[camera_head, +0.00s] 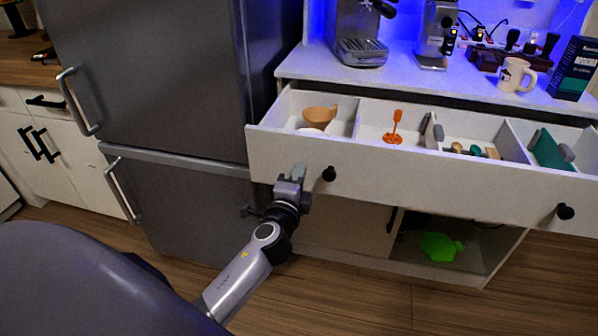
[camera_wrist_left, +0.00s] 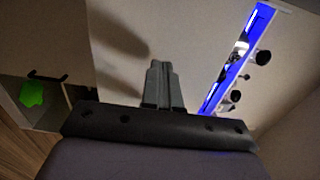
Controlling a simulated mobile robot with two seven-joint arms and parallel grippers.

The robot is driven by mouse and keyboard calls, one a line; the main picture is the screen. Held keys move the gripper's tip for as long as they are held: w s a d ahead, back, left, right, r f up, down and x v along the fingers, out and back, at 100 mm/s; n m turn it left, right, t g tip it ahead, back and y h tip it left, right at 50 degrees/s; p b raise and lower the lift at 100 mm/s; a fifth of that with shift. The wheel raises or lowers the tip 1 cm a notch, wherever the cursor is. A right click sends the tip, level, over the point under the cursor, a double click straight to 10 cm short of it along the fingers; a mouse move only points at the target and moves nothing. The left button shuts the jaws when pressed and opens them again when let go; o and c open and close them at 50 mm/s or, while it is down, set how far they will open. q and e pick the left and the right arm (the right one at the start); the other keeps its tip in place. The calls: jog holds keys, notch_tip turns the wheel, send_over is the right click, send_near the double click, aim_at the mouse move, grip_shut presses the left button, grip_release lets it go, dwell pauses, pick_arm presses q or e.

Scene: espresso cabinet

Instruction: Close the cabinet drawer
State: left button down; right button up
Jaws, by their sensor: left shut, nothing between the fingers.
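The white cabinet drawer (camera_head: 420,181) is pulled out below the countertop, with its divided inside showing. Two round black knobs sit on its front, a left knob (camera_head: 329,174) and a right knob (camera_head: 565,211). My left gripper (camera_head: 298,170) is shut and empty, in front of the drawer's left part, just left of the left knob. In the left wrist view its closed fingers (camera_wrist_left: 162,82) point at a pale surface. I cannot tell whether the fingertips touch the drawer front. My right gripper is not in view.
The drawer holds a tan cup (camera_head: 318,114), an orange tool (camera_head: 395,128) and other utensils. A steel fridge (camera_head: 170,80) stands at left. The countertop carries coffee machines and a white mug (camera_head: 515,75). A green object (camera_head: 440,246) lies in the open lower compartment.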

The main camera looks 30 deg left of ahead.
pick_arm(q)
jog(key=shift+w+a, duration=0.1)
jog(key=shift+w, duration=0.25)
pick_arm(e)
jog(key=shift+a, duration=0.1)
